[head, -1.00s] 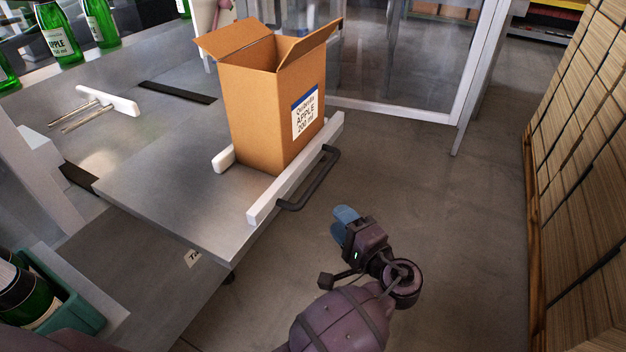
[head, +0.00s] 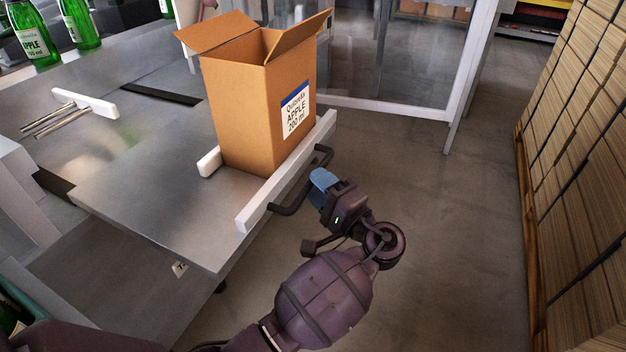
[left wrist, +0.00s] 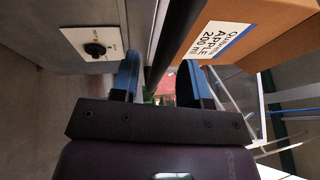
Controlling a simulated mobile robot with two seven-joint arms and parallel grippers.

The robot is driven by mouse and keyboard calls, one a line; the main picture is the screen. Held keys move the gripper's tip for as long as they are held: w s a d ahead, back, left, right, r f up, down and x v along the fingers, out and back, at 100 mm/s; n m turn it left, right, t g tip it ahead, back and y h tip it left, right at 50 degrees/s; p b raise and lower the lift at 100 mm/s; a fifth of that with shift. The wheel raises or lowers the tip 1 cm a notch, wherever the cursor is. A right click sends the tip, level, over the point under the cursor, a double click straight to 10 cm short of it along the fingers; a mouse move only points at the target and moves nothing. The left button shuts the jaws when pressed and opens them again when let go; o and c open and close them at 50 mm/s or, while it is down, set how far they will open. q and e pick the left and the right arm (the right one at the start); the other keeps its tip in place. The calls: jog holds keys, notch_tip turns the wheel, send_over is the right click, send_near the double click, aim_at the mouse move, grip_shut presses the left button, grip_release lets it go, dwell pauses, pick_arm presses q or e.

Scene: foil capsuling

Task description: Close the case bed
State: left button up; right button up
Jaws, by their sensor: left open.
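The case bed (head: 150,215) is a flat metal slab sticking out toward the aisle. A white rail (head: 255,208) runs along its outer edge, with a black bar handle (head: 291,205) on the rail. An open brown carton (head: 240,115) labelled APPLE 200 ml stands upright on the bed against the rail. My left gripper (head: 322,185) has blue fingers and is open beside the handle. In the left wrist view the open fingers (left wrist: 160,82) have a dark bar (left wrist: 173,40), which looks like the handle, running between them; contact cannot be told. My right gripper is not in view.
Stacked cardboard on a pallet (head: 575,170) lines the right side. A glass-panelled guard (head: 390,60) stands behind the carton. Green bottles (head: 85,25) are at the far left. A plate with a black knob (left wrist: 95,48) shows in the wrist view. Floor between bed and stack is clear.

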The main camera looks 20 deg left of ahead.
pick_arm(q)
jog(key=shift+x, duration=1)
grip_shut()
